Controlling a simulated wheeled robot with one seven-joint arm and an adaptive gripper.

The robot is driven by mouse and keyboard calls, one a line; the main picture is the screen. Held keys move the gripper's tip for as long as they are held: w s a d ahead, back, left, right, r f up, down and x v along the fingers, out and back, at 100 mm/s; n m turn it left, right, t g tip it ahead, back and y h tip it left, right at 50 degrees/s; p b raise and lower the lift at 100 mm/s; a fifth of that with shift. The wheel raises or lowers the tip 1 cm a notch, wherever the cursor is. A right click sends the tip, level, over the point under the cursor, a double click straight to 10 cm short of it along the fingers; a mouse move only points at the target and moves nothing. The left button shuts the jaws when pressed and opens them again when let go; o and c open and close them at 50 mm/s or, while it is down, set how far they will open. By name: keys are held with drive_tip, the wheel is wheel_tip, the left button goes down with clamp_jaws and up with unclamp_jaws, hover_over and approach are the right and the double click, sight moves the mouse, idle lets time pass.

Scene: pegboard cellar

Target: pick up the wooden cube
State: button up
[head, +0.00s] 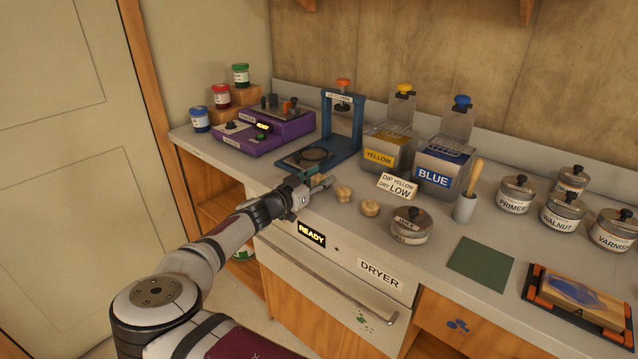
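Two small pale wooden pieces sit on the counter in front of the blue press; one wooden piece (343,193) is nearer my gripper, and the other wooden piece (370,209) is a little to its right. Both look like blocks with cut or rounded corners, and I cannot tell which is the wooden cube. My gripper (320,183) is over the counter's front edge, just left of the nearer piece. Its fingers are small and partly hidden, so I cannot tell whether they are open or hold anything.
The blue press (327,140) stands behind my gripper. Behind the wooden pieces are a yellow tank (379,157), a blue tank (438,177) and a sign card (397,187). A lidded tin (410,226) stands to their right. The dryer drawer (345,290) is below, shut.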

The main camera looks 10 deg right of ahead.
sight(319, 177)
drive_tip(key=c, duration=0.7)
drive_tip(key=shift+o, duration=0.2)
drive_tip(key=shift+r, duration=0.6)
wheel_tip(319, 177, up, 2)
drive_tip(key=shift+r, duration=0.1)
drive_tip(key=s+a+r+p, duration=0.1)
drive_tip(key=s+a, duration=0.2)
drive_tip(key=s, duration=0.4)
drive_tip(key=s+a+r, duration=0.1)
drive_tip(key=s+a, duration=0.1)
drive_tip(key=s, duration=0.5)
drive_tip(key=s+d+f+p, duration=0.3)
drive_tip(key=s+d+p, duration=0.15)
drive_tip(key=s, duration=0.45)
drive_tip(key=w+a+r+b, duration=0.2)
drive_tip(key=w+a+b, duration=0.2)
drive_tip(key=w, duration=0.4)
drive_tip(key=shift+a+r, duration=0.35)
drive_tip(key=shift+a, duration=0.25)
